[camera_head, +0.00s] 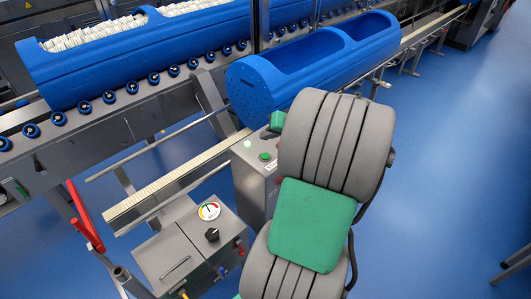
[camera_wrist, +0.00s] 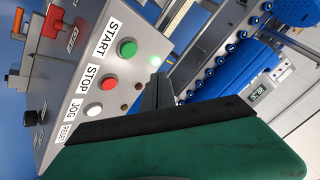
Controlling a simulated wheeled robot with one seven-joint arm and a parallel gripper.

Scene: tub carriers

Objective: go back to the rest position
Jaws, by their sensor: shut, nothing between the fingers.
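My gripper (camera_wrist: 157,88) shows in the wrist view as dark fingers beyond the dark edge of my green hand. It is shut and empty. It is in front of the grey control box (camera_wrist: 100,75), near the right end of its button face. In the head view my grey and green arm covers most of the gripper. The control box (camera_head: 256,188) stands just left of my arm there. The wrist view shows its green START button (camera_wrist: 127,48), red STOP button (camera_wrist: 109,82) and white JOG button (camera_wrist: 92,112). A pale lamp on the box glows.
A blue tub carrier (camera_head: 250,92) lies on the rail behind my arm. Another blue carrier (camera_head: 120,70), filled with white items, rests on the roller conveyor at upper left. A grey box with a gauge (camera_head: 190,245) stands at lower left.

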